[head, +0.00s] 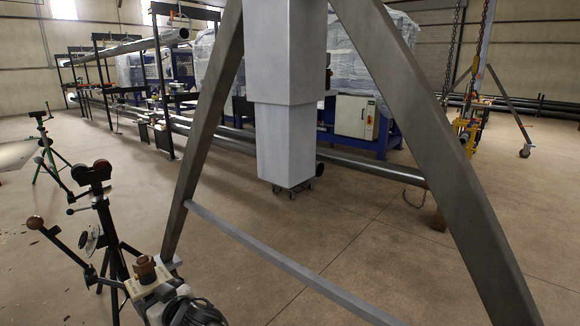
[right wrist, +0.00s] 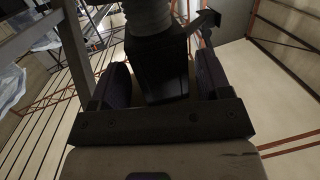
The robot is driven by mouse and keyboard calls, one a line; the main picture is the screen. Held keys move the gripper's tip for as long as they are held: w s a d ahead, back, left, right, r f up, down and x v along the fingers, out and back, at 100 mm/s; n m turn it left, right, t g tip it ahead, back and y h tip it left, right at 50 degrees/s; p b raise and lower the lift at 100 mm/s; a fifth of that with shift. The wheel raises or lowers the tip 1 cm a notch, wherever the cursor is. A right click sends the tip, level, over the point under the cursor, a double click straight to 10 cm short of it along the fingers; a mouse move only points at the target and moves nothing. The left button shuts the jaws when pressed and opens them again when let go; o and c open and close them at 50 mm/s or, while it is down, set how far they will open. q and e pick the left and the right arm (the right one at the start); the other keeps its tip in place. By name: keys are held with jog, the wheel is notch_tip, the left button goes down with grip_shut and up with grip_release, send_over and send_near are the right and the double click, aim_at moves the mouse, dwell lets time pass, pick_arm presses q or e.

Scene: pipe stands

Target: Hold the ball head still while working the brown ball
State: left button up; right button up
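A dark pipe stand at the left of the head view carries a head (head: 92,173) with two dark red balls. A brown ball (head: 35,222) sits at the end of a dark lever out to its left. My right gripper (head: 147,284) is low beside the stand, right of its post, with a brown knob-like piece (head: 145,267) at its tip. In the right wrist view, the spread fingers (right wrist: 160,88) stand on either side of a dark block (right wrist: 160,68); a narrow gap shows at its right. Contact is unclear. My left gripper is not in view.
A green tripod stand (head: 43,135) is behind at the far left. A large grey A-frame (head: 205,130) rises close in front, with a low crossbar (head: 285,262). Pipe racks (head: 120,80) and a blue machine (head: 355,118) stand behind. Open floor lies right of the A-frame.

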jog(key=shift+o, duration=0.5)
jog(key=shift+s, duration=0.1)
